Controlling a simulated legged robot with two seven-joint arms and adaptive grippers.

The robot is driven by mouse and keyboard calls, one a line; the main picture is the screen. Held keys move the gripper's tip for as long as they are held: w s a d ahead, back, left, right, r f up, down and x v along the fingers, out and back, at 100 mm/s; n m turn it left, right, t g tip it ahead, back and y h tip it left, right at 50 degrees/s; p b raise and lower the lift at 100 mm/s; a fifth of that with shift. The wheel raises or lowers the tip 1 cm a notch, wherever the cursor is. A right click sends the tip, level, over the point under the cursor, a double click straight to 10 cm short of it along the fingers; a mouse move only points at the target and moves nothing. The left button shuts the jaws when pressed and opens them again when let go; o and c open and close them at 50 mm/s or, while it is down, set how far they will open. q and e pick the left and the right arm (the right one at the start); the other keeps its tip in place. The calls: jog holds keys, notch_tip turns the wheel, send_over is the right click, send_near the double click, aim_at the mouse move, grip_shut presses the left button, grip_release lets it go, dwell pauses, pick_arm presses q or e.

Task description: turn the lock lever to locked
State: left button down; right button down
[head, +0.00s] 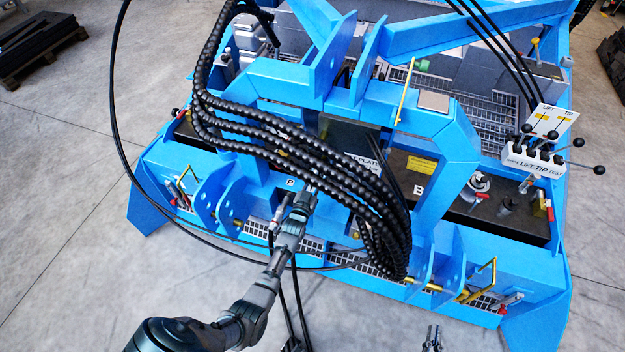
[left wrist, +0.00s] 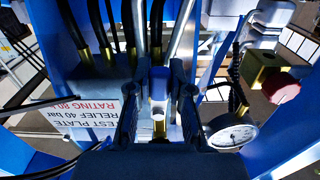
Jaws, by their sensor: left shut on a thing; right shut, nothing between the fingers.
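My left arm reaches up from the bottom left in the head view, and its gripper (head: 302,200) is at the front of the blue frame, below the "P" mark and partly behind the black hoses. In the left wrist view my left gripper (left wrist: 158,118) has its fingers on both sides of a small lever with a blue cap and brass stem (left wrist: 158,86); it is shut on it. I cannot tell for sure that this is the lock lever, nor its position. My right gripper (head: 432,338) is shut and empty at the bottom edge of the head view.
A bundle of black hoses (head: 290,145) hangs over the frame close to my left arm. The test plate (left wrist: 80,112) and a pressure gauge (left wrist: 232,136) flank the left gripper. A lift/tip valve block (head: 535,160) stands at the right. Bare floor (head: 60,200) lies left.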

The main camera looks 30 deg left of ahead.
pick_arm(q)
jog(key=shift+s+d+f+n, duration=0.1)
jog(key=shift+d+f+n, duration=0.15)
jog(key=shift+f+n, duration=0.25)
pick_arm(e)
jog(key=shift+f, duration=0.25)
pick_arm(q)
jog(key=c, duration=1)
grip_release()
jog(key=shift+c, duration=0.2)
jog(key=shift+a+r, duration=0.1)
jog(key=shift+r, duration=0.05)
jog(key=shift+r, duration=0.1)
jog(key=v, duration=1.1)
jog(key=shift+s, duration=0.4)
